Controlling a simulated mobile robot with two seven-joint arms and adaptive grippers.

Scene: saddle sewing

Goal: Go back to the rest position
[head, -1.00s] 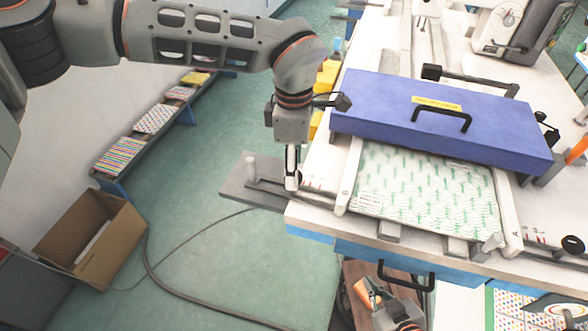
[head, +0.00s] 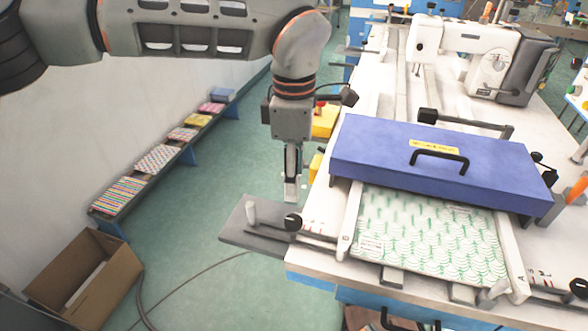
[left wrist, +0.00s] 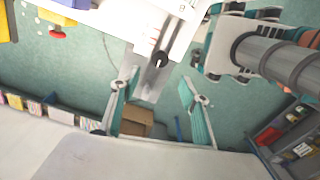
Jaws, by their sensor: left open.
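My left gripper (head: 291,190) hangs pointing down in the head view, just left of the work table (head: 312,258). It is open and empty, with its fingers apart in the left wrist view (left wrist: 159,78). It is above and behind the grey side plate (head: 262,240) in the picture, apart from the table. In the left wrist view an arm and gripper (left wrist: 215,52), apparently my right, show at the upper right; its finger opening is unclear. The blue-lidded clamp (head: 390,155) lies over a green-patterned white sheet (head: 425,235) on the table.
A sewing machine (head: 490,62) stands at the table's back. A low bench (head: 160,180) with several colourful stacks runs along the left wall. An open cardboard box (head: 85,280) stands on the floor at lower left. The green floor between box and table is mostly clear, with a cable.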

